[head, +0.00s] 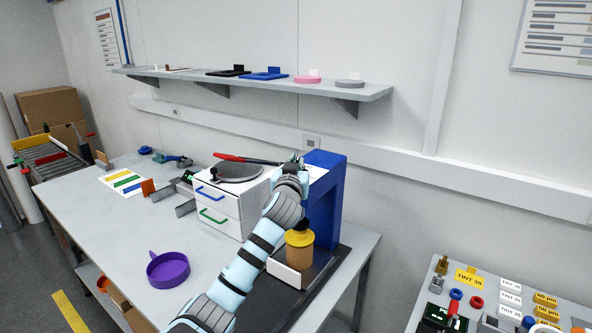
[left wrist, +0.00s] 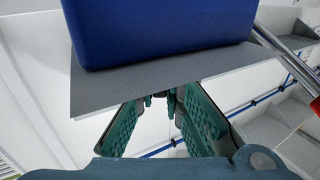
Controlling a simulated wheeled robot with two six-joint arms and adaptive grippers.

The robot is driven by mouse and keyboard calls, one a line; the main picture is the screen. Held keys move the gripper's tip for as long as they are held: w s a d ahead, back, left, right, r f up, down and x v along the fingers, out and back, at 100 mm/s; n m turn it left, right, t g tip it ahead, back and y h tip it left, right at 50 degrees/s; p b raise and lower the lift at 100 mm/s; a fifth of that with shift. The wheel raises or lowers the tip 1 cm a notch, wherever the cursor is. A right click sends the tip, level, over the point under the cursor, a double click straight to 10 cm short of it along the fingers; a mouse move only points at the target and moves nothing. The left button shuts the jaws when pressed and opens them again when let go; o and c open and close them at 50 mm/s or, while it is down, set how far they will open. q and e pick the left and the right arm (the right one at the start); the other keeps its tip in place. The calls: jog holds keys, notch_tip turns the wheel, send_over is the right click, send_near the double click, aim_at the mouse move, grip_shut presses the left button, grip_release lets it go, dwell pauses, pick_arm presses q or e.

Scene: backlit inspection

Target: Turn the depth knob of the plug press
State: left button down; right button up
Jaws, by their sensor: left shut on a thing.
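The plug press (head: 325,205) is a tall blue column on a dark base at the right end of the bench. A yellow-topped tan cylinder (head: 300,255) stands upright in front of it, beside a white block (head: 289,274). My left gripper (head: 301,163) is at the top of the press, its fingers mostly hidden by my wrist. In the left wrist view, the teal fingers converge at their tips (left wrist: 165,98), below a large blue body (left wrist: 160,35) and a grey plate (left wrist: 95,95). They are shut on the depth knob, which the fingertips hide. My right gripper is out of view.
A white drawer cabinet (head: 218,214) stands left of the press, with a dark disc and a red-handled tool on top. A purple pan (head: 168,269) lies on the bench (head: 125,225). A wall shelf (head: 190,77) runs above.

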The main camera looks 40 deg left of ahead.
pick_arm(q)
jog(key=n+g+y+b, duration=0.4)
jog(key=b, duration=0.1)
jog(key=n+g+y+b, duration=0.1)
jog(key=g+y+b, duration=0.1)
jog(key=shift+w+d+f+n+g+b, duration=0.2)
jog(key=shift+w+d+n+g+b, duration=0.1)
jog(key=shift+d+n+g+b, duration=0.1)
jog(key=shift+w+r+n+g+y+b, duration=0.15)
jog(key=shift+n+g+y+b, duration=0.45)
jog(key=shift+n+g, duration=0.75)
jog(key=shift+g, duration=0.45)
jog(key=c, duration=1.7)
grip_release()
jog(key=shift+a, duration=0.1)
jog(key=v, duration=1.2)
